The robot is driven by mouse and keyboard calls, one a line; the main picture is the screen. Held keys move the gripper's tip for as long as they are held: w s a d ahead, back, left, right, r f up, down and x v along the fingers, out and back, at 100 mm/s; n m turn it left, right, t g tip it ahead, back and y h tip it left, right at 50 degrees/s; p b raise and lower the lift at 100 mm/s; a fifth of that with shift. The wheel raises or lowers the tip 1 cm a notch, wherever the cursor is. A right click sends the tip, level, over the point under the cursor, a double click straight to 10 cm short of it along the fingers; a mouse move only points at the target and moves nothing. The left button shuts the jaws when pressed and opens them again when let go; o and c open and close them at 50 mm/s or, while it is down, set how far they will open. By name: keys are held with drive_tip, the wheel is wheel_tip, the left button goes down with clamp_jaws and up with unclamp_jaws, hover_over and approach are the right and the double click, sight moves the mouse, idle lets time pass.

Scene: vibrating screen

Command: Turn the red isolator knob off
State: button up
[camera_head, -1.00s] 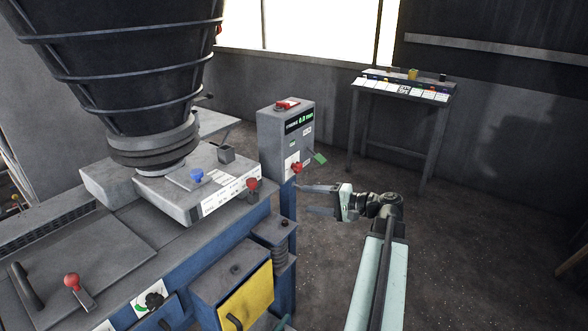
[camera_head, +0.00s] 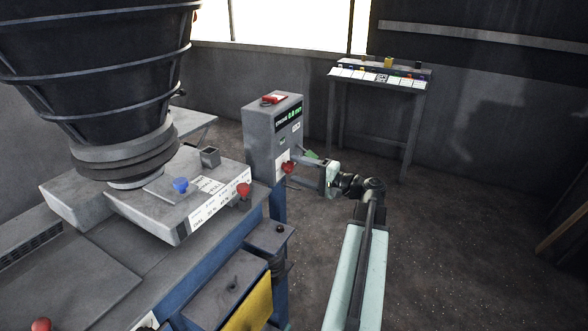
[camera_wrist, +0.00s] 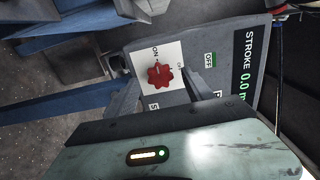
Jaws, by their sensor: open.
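The red isolator knob (camera_head: 288,167) sits on a white plate low on the front of the grey control box (camera_head: 262,140). In the wrist view the lobed red knob (camera_wrist: 160,75) lies between and just beyond the two fingers of my gripper (camera_wrist: 158,88). The plate shows "ON" beside the knob. My gripper (camera_head: 302,173) is open with its fingertips close to the knob. I cannot tell whether either finger touches it.
The box carries a stroke display (camera_head: 288,119) and a red-topped part (camera_head: 274,98) on top. The screen machine with a red knob (camera_head: 244,190) and blue knob (camera_head: 180,185) stands left. A table (camera_head: 380,78) stands behind.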

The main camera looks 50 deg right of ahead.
drive_tip(key=shift+x, duration=1.15)
clamp_jaws()
drive_tip(key=shift+s+d, duration=0.1)
